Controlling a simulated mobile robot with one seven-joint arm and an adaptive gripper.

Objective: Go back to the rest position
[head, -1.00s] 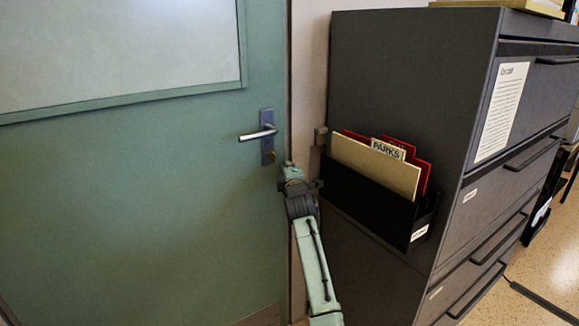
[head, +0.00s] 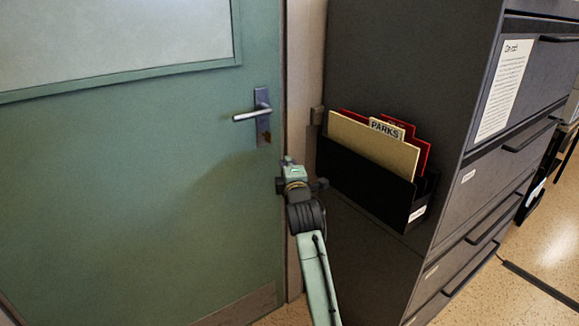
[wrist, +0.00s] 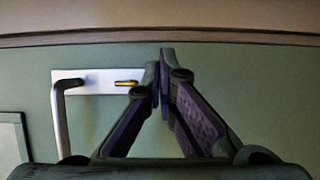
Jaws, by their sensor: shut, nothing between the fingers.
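My gripper (wrist: 161,80) is shut and empty in the wrist view, its two fingertips together. Behind the fingers in that view is the door's lock plate (wrist: 97,85) with its lever handle (wrist: 60,120). In the head view my arm reaches up from the bottom to near the door's right edge. The wrist end is below and to the right of the lever handle (head: 250,115), apart from it in the picture. The fingertips are hidden there behind the wrist.
The green door (head: 130,200) fills the left and looks closed. A dark filing cabinet (head: 400,50) stands close on the right, with a black file holder (head: 360,185) of folders on its side. Open floor (head: 540,250) shows at far right.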

